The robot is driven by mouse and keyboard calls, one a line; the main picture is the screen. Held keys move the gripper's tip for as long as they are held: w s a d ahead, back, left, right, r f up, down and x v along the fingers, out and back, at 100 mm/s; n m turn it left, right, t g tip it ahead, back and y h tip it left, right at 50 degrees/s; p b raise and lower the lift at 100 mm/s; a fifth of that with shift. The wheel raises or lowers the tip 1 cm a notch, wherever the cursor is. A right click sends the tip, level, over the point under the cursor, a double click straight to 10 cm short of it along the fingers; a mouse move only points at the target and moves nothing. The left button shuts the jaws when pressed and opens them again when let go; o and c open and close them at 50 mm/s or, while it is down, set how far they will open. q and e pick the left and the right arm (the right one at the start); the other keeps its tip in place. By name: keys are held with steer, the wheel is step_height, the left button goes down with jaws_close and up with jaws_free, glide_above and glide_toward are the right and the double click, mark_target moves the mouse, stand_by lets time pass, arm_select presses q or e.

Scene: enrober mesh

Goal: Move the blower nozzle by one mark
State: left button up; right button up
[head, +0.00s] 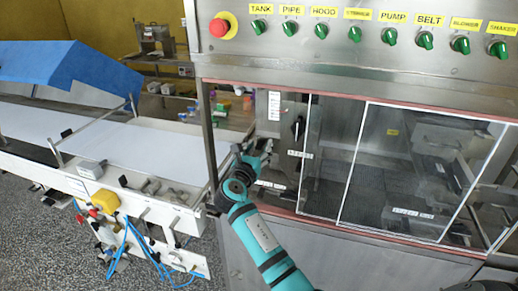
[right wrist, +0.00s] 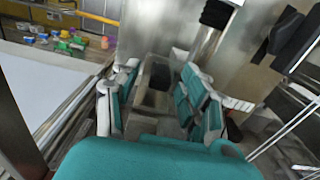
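My right gripper (head: 254,154) reaches up to the left end of the machine's front opening. In the right wrist view the gripper (right wrist: 160,90) has its teal and grey fingers spread wide, with nothing clasped between them. A black ribbed hose (right wrist: 217,13) with a pale metal part below it stands beyond the fingers; I cannot tell for sure that this is the blower nozzle. A white scale strip with red marks (head: 274,105) is on the panel above the gripper. A dark handle (head: 297,128) is right of it. My left gripper is out of view.
White-framed clear panels (head: 420,170) cover the opening to the right. A row of labelled green knobs (head: 354,34) and a red emergency button (head: 219,27) are above. A white conveyor belt (head: 140,150) lies left of the arm. Metal posts stand close beside the gripper.

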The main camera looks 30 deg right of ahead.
steer(key=shift+a, duration=0.1)
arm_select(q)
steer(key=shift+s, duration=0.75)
arm_select(e)
steer(key=v, duration=1.2)
